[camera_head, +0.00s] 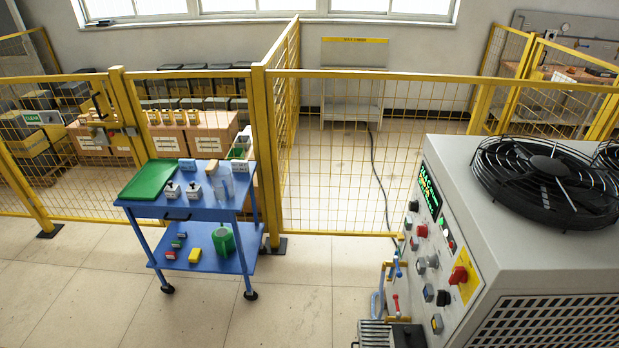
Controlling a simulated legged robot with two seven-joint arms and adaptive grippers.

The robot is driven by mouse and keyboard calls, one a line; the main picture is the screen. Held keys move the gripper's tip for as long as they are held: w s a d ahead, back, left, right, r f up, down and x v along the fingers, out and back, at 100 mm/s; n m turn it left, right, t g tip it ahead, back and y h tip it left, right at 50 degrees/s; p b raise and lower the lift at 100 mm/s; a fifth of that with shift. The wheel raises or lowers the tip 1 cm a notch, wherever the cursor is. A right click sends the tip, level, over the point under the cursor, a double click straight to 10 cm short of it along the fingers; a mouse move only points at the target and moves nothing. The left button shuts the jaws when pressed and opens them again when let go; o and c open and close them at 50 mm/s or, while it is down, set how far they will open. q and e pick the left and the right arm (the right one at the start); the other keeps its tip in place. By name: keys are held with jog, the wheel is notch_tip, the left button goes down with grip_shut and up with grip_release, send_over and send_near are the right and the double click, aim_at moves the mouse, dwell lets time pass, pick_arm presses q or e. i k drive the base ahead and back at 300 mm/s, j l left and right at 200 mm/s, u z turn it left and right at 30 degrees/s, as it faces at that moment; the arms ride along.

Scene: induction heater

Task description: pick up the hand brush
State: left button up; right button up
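I cannot clearly pick out a hand brush at this size. A blue two-shelf cart (180,211) stands at the left, in front of the yellow fence. Its top shelf holds a green tray (151,180), a blue-and-white box (188,166), a small tan item (212,167), two small white-and-dark items and clear containers (222,184). Its lower shelf holds small coloured blocks, a yellow block (194,256) and a green cylinder (223,241). The small items are too coarse to name. Neither of my grippers is in view.
A large grey machine (520,240) with knobs, buttons and a black fan (545,175) fills the right. Yellow mesh fencing (340,150) runs behind the cart. A dark cable (378,170) lies beyond it. The tiled floor (300,285) between cart and machine is clear.

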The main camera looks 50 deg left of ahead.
aim_at(211, 164)
jog(key=u, duration=2.35)
jog(key=i+j+u, duration=0.15)
jog(key=i+j, duration=0.15)
jog(key=i, duration=0.15)
jog(key=i+j+u, duration=0.15)
jog(key=i, duration=0.35)
